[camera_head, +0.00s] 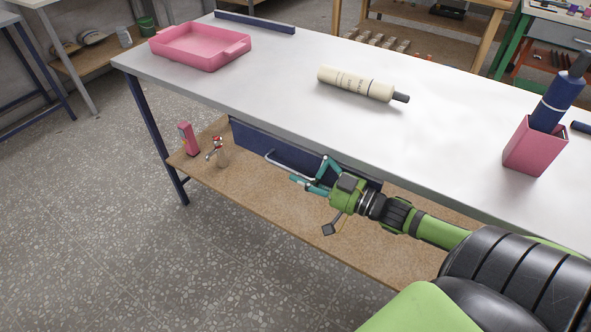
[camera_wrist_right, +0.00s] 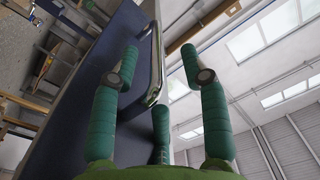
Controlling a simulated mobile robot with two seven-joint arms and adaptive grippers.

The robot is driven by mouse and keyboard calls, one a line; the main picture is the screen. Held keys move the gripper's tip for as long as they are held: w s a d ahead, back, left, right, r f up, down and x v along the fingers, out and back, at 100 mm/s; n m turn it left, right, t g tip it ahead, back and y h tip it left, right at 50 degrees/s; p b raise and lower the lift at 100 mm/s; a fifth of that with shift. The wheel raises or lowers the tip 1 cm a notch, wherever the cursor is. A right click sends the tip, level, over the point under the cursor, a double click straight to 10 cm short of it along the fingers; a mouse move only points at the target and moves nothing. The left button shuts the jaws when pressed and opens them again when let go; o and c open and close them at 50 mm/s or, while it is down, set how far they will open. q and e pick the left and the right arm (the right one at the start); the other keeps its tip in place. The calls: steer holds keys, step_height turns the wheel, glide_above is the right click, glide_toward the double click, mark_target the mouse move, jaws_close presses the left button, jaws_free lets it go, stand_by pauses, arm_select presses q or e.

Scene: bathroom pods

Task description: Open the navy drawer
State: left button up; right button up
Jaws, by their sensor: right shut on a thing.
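The navy drawer (camera_head: 262,143) hangs under the white table top, its front facing me. It also shows in the right wrist view (camera_wrist_right: 115,45). Its grey bar handle (camera_head: 278,162) runs along the front, and in the wrist view the handle (camera_wrist_right: 156,70) lies between the fingers. My right gripper (camera_head: 310,177), green with teal fingers, is shut on the handle near its right part; it also shows in the wrist view (camera_wrist_right: 160,65). My arm and gripper hide the right part of the drawer front. My left gripper is not in view.
On the white table (camera_head: 245,85) are a pink tray (camera_head: 185,57), a cream bottle (camera_head: 350,84) and a pink holder (camera_head: 530,150) with a navy bottle (camera_head: 555,100). A wooden shelf (camera_head: 270,200) below holds a pink item (camera_head: 188,139) and a small spray bottle (camera_head: 220,156). The floor in front is clear.

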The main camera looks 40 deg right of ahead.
mark_target(295, 171)
steer(key=shift+w+a+f, duration=0.2)
steer(key=shift+w, duration=0.3)
steer(key=shift+w+a+f, duration=0.15)
steer(key=shift+w, duration=0.35)
steer(key=shift+w+a+f, duration=0.1)
steer(key=shift+w+f, duration=0.15)
steer(key=shift+w, duration=0.45)
jaws_close()
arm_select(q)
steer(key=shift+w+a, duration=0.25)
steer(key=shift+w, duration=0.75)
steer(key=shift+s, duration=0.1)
arm_select(e)
jaws_free()
steer(key=shift+a, duration=0.1)
steer(key=shift+s, duration=0.1)
